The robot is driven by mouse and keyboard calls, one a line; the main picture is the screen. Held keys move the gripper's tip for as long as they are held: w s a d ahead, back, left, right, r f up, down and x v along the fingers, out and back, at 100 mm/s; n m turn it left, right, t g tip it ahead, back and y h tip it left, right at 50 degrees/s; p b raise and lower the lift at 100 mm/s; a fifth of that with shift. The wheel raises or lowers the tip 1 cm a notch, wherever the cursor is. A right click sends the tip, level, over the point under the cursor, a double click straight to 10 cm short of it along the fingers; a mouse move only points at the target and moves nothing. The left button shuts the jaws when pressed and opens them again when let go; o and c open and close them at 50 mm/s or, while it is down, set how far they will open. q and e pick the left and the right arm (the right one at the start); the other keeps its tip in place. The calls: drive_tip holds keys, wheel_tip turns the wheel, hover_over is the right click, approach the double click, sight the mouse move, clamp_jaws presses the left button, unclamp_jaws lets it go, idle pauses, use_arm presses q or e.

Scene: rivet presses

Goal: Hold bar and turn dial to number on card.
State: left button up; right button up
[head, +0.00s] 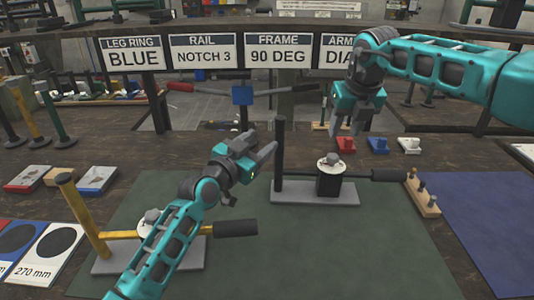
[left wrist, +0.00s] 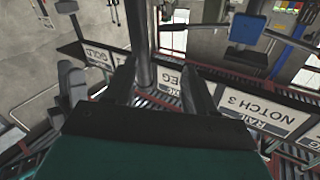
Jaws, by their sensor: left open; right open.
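A right press (head: 315,192) has a black upright post (head: 280,150), a black block with a pale round dial (head: 331,163) on top, and a dark bar with a thick grip (head: 388,175). A left press has a yellow post (head: 82,212), a yellow bar with a black grip (head: 236,228) and a pale dial (head: 149,221), partly behind my left arm. My left gripper (head: 268,158) is open and empty, left of the black post; in the left wrist view (left wrist: 160,88), a dark post shows between its fingers. Cards read RAIL NOTCH 3 (head: 206,52) and FRAME 90 DEG (head: 278,54).
A LEG RING BLUE card (head: 133,56) hangs at left; another card is partly hidden by my right arm. A blue block with red and grey handles (head: 242,95) stands behind. Small coloured blocks (head: 377,145) and a pegged wooden strip (head: 423,196) lie right. The front green mat (head: 330,255) is clear.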

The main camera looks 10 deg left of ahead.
use_arm(q)
drive_tip(key=w+d+f+n, duration=0.2)
drive_tip(key=w+d, duration=0.3)
drive_tip(key=w, duration=0.1)
drive_tip(key=shift+w, duration=0.2)
idle(0.4)
drive_tip(key=shift+c, duration=0.4)
clamp_jaws()
